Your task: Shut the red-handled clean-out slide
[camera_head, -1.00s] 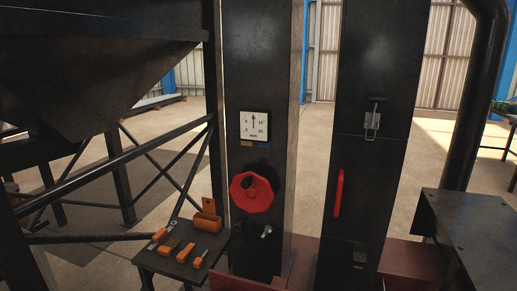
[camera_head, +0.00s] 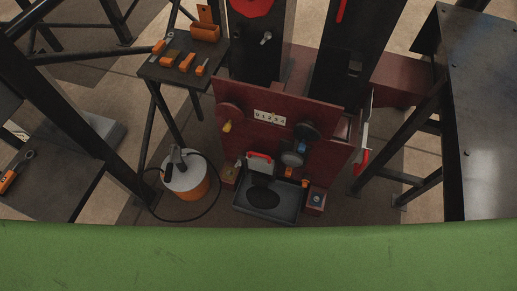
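A red handle (camera_head: 260,157) sits low on the front of the dark red press base (camera_head: 240,100), just above a black drip tray (camera_head: 268,207) with a dark patch in it. It looks like the clean-out slide's handle. Whether the slide is open is too small to tell. Another red-ended lever (camera_head: 361,160) hangs at the base's right side. A red vertical handle (camera_head: 341,10) is on the black column at the top edge. Neither of my grippers shows in the view.
An orange drum with a pale top (camera_head: 186,180) and a looped black hose stands left of the tray. A small tool shelf (camera_head: 160,72) is at upper left. Dark tables flank the base, with a bare one (camera_head: 490,130) at right. Black frame legs stand between.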

